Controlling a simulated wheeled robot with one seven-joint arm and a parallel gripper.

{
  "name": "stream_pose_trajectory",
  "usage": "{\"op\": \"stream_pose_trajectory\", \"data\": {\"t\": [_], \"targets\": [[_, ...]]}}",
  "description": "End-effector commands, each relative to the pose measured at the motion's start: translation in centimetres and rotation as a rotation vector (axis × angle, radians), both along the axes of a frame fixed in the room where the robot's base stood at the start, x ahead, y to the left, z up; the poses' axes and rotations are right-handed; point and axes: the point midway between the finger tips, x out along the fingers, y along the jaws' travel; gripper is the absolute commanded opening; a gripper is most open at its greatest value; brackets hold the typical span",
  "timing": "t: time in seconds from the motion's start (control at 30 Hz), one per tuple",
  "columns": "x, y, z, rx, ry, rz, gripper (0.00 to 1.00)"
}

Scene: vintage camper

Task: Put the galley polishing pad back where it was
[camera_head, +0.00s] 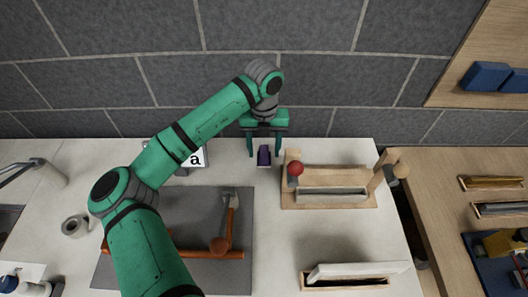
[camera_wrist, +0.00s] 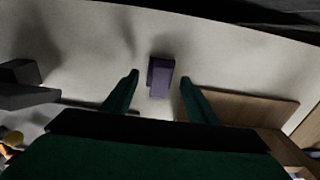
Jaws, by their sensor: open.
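A small dark purple block, which looks like the polishing pad (camera_head: 264,157), stands on the pale counter near its back edge. It also shows in the wrist view (camera_wrist: 161,78), lying between and slightly beyond my fingertips. My gripper (camera_head: 265,152) is open above the block, one finger on each side. In the wrist view there is a visible gap between each finger (camera_wrist: 159,76) and the block. I cannot tell how high the fingertips are above the counter.
A wooden stand with a red ball (camera_head: 296,169) and a tray slot is close on the right. A card with a letter (camera_head: 196,159) lies left. A grey mat (camera_head: 185,206) holds a hammer-like tool (camera_head: 224,230). A wooden box (camera_head: 345,281) sits at front right.

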Motion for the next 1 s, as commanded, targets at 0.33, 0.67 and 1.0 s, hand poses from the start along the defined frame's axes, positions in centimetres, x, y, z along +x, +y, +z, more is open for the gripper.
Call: {"op": "stream_pose_trajectory", "data": {"t": [0.33, 0.67, 1.0], "targets": [[0.3, -0.1, 6.9, -0.001, -0.002, 0.0, 0.53], [0.3, 0.0, 10.1, 0.0, 0.0, 0.0, 0.53], [0.4, 0.0, 10.2, 0.0, 0.0, 0.0, 0.53]]}}
